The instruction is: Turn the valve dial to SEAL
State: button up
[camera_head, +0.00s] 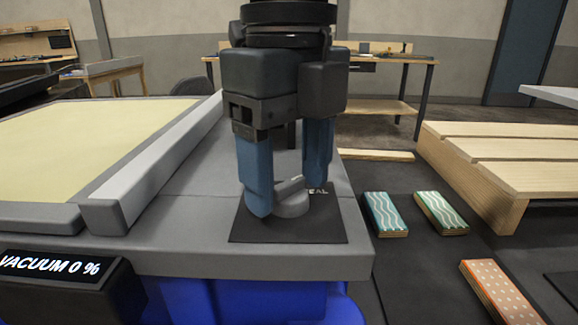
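The valve dial (292,205) is a small grey round knob with a raised bar handle, on a black plate (290,232) at the near right corner of the grey console. White lettering ending in "EAL" (318,191) shows just right of the dial, its start hidden. My gripper (287,190) points down over the plate with its two blue fingers apart, one left of the dial and one behind and right of it. The fingers stand around the handle, and a gap shows at the right. I cannot tell whether the left finger touches it. A display (50,266) reads "VACUUM 0 %".
A grey raised bar (150,175) edges a pale yellow panel (90,140) on the left. Patterned blocks (385,213), (440,212) and (498,292) lie on the dark surface at right, near a wooden pallet (500,185). Workbenches stand behind.

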aim_at(289, 182)
notch_tip(289, 182, up, 8)
jog(key=shift+f+p, duration=0.1)
jog(key=shift+p, duration=0.55)
